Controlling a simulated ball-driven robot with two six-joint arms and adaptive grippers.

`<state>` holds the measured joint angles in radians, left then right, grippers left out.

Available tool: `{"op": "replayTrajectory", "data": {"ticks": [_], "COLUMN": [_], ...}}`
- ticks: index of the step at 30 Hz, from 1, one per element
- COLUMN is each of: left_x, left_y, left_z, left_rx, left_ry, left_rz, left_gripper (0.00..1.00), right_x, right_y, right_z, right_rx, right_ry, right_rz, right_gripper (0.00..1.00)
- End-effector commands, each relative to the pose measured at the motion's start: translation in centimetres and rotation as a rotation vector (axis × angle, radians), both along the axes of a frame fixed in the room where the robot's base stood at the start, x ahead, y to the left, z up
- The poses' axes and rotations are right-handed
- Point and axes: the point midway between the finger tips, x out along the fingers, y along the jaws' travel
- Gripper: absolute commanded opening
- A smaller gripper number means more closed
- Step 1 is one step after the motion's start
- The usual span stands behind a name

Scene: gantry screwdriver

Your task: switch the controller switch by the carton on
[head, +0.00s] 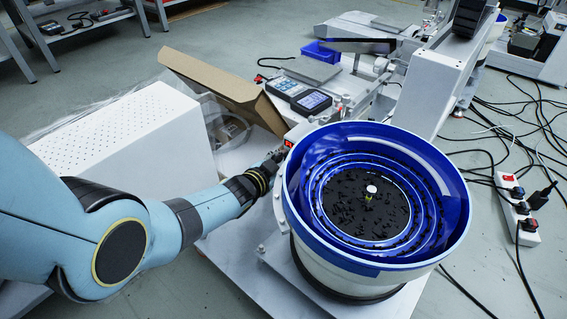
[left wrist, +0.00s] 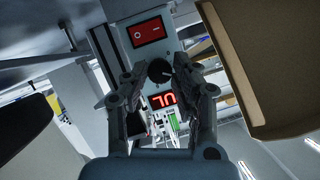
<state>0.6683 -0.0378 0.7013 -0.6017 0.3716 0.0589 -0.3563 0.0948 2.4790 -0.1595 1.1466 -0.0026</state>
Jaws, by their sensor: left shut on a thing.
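The controller (left wrist: 185,52) shows in the left wrist view with a red rocker switch (left wrist: 149,31), a black knob (left wrist: 159,71) below it and a lit red display (left wrist: 163,99). I cannot tell which way the rocker is pressed. In the head view the red switch (head: 289,143) shows beside the feeder bowl. My left gripper (head: 277,158) is at the controller, its fingers (left wrist: 156,74) on either side of the knob and shut on it, with the switch beyond the fingertips. The open brown carton (head: 222,92) stands behind; its flap (left wrist: 278,60) is at right in the wrist view. My right gripper is out of view.
The blue-rimmed feeder bowl (head: 452,226) with black parts stands just right of my left gripper. Meters (head: 311,101) sit behind the controller. Cables and a power strip (head: 519,211) lie on the floor at right.

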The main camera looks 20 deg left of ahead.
Motion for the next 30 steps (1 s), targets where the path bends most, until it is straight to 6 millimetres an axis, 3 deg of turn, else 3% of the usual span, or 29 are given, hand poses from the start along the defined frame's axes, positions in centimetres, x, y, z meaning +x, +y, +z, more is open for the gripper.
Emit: {"op": "replayTrajectory", "data": {"ticks": [18,30], "left_x": [-0.16,-0.21], "left_y": [-0.31,-0.31], "left_z": [-0.26,-0.3], "left_rx": [0.387,0.5], "left_ry": [-0.157,-0.202], "left_rz": [0.001,-0.001], "left_gripper": [0.0,0.0], "right_x": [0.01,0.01], "right_y": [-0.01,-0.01], "right_z": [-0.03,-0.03], "right_rx": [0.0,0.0], "right_ry": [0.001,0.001], "right_rz": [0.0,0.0], "right_gripper": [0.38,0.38]}}
